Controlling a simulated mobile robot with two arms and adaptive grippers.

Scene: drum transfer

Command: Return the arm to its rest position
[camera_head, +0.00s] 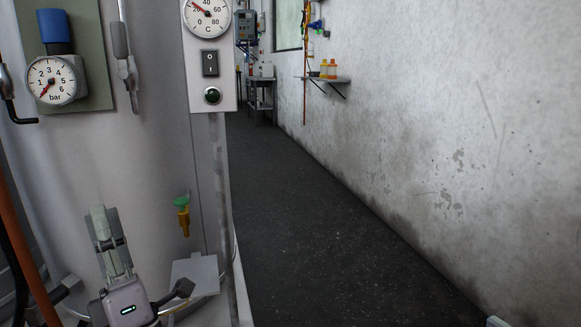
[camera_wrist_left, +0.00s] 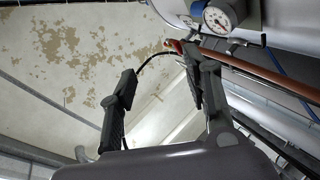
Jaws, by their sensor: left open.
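My left gripper (camera_head: 106,238) is at the lower left of the head view, in front of a large pale tank (camera_head: 150,150). Its fingers point up, and a small green light shows on its body. In the left wrist view, the two dark fingers of the left gripper (camera_wrist_left: 160,64) stand apart with nothing between them. A pressure gauge (camera_wrist_left: 220,18) and a copper-coloured pipe (camera_wrist_left: 262,72) show beyond the right finger. My right gripper is not in view.
A bar gauge (camera_head: 51,81), a temperature panel (camera_head: 210,62) and a green-topped yellow valve (camera_head: 183,215) are close by. A stained wall (camera_head: 450,130) runs along the right, with a small shelf (camera_head: 328,79). The dark floor (camera_head: 300,230) between is clear.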

